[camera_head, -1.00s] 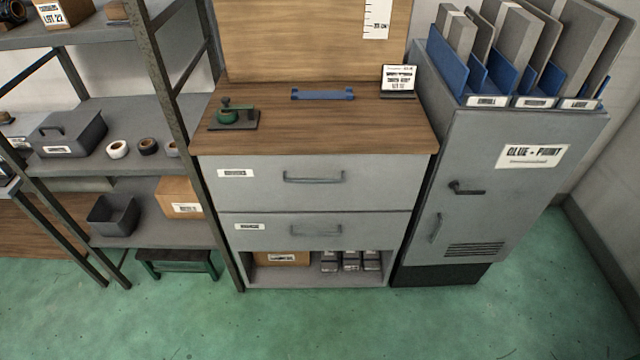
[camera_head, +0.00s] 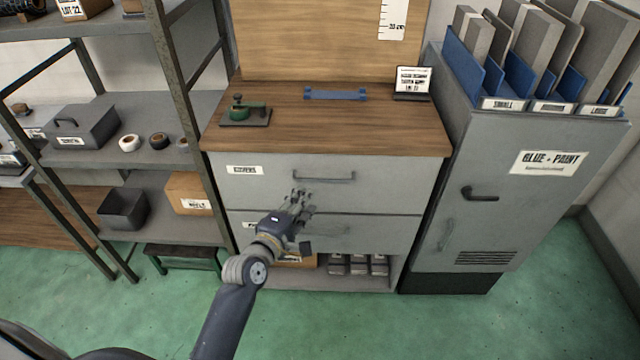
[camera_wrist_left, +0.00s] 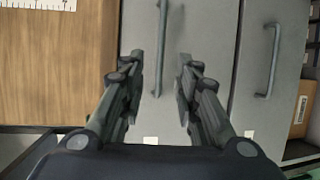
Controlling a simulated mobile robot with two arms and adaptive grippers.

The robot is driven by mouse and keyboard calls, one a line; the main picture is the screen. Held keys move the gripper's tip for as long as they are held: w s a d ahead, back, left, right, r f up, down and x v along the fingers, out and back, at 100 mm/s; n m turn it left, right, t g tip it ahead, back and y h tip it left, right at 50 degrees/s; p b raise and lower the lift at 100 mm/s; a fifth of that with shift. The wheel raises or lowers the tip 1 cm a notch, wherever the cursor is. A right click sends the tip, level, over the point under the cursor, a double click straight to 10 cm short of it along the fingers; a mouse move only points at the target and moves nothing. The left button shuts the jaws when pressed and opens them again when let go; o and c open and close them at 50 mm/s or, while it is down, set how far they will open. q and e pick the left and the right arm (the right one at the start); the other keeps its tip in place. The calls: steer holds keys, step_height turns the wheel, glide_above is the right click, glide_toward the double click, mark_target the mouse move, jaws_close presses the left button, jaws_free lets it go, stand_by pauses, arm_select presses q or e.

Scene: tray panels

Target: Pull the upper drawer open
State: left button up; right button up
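The upper drawer (camera_head: 400,180) is a grey front, shut, under the wooden top of the cabinet. Its dark bar handle (camera_head: 324,178) is in clear view in the head view. My left gripper (camera_head: 302,194) is in front of the drawer, just below and left of the handle. In the left wrist view my left gripper (camera_wrist_left: 162,62) is open and empty. The upper handle (camera_wrist_left: 162,25) lies between its two fingers in that picture, with no contact visible. The lower drawer (camera_head: 385,234) is shut, partly hidden by my arm. My right gripper is not in view.
A blue handle-like bar (camera_head: 335,94) and a green tool (camera_head: 246,112) lie on the wooden top (camera_head: 300,138). A grey locker (camera_head: 475,235) stands close on the right, a shelf rack (camera_head: 187,95) on the left. The green floor (camera_head: 345,325) in front is clear.

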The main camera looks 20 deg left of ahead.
arm_select(q)
glide_above(320, 184)
steer(key=s+d, duration=0.2)
steer(key=s, duration=0.3)
steer(key=shift+w+a+f, duration=0.1)
steer(key=shift+w+f, duration=0.05)
steer(key=shift+f, duration=0.35)
steer(key=shift+w+a+f, duration=0.1)
steer(key=shift+f, duration=0.4)
jaws_close()
